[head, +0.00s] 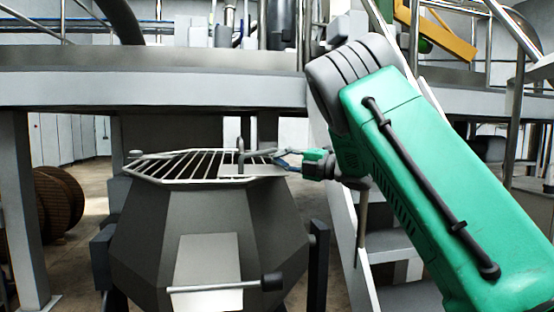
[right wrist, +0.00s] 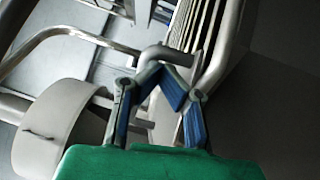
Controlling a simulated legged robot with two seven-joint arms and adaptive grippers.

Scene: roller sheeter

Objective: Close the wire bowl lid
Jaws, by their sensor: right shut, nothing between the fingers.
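The grey faceted bowl (head: 275,215) stands in the middle of the head view. Its wire lid (head: 180,165), a frame of parallel bars, lies roughly level across the bowl's top; I cannot tell whether it touches the rim all round. A small upright handle (head: 240,150) stands at the lid's right part. My right gripper (head: 283,154) is at the lid's right edge, beside the handle. In the right wrist view, my right gripper (right wrist: 164,82) is shut and empty, its blue-padded fingers close to a bent metal bar (right wrist: 165,53). My left gripper is not in view.
A grey platform edge (head: 150,90) runs across behind and above the bowl. A white stair (head: 350,245) stands to its right. A lever with a black knob (head: 271,282) sticks out at the bowl's front. A brown cable reel (head: 60,200) is at the left.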

